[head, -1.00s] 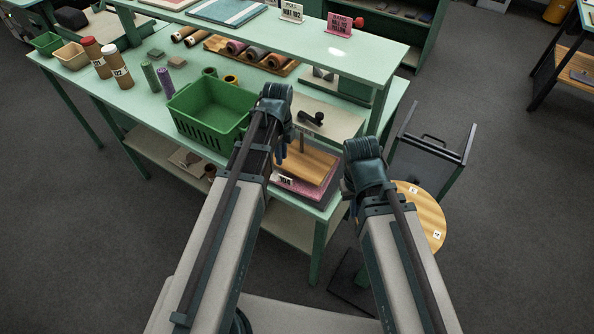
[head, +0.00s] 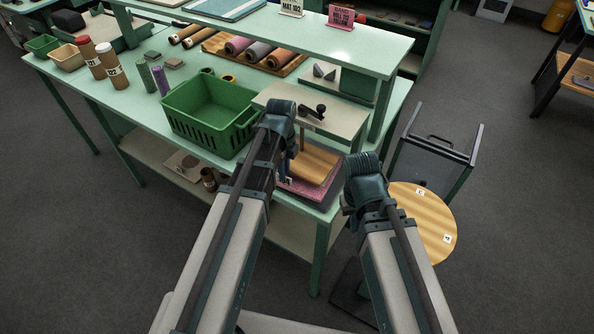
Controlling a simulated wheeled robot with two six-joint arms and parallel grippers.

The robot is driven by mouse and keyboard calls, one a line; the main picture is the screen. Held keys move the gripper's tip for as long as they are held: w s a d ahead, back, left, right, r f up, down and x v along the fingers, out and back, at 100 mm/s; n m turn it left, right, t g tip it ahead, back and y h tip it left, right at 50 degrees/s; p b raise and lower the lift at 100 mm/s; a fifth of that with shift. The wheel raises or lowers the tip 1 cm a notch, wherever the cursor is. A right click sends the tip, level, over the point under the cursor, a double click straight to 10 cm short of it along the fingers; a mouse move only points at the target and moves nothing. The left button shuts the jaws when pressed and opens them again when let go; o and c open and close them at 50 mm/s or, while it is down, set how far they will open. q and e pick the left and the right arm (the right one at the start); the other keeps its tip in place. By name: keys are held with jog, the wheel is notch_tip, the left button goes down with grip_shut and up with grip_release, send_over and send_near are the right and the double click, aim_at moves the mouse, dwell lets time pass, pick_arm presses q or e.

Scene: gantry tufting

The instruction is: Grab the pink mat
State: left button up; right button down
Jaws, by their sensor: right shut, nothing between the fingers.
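A pink mat (head: 309,190) lies flat on the green workbench, under a wooden board (head: 315,165) below a small press. Only its front and right edges show; my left arm covers its left part. My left gripper (head: 288,163) points down just left of the board, mostly hidden behind its own wrist, so its jaws cannot be made out. My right gripper (head: 348,207) is shut and empty, off the right front corner of the bench, apart from the mat and mostly hidden by its wrist.
A green basket (head: 209,112) stands left of my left wrist. The press's beige top plate (head: 335,117) is over the board. A round wooden stool (head: 425,222) and a dark panelled cart (head: 434,165) stand right of the bench. A raised shelf (head: 300,37) runs along the back.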

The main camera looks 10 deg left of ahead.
pick_arm(q)
notch_tip(320, 180, down, 2)
jog(key=shift+f+b, duration=0.1)
jog(key=shift+b, duration=0.4)
jog(key=shift+r, duration=0.2)
jog(key=shift+c, duration=0.2)
grip_shut()
dwell(0.7)
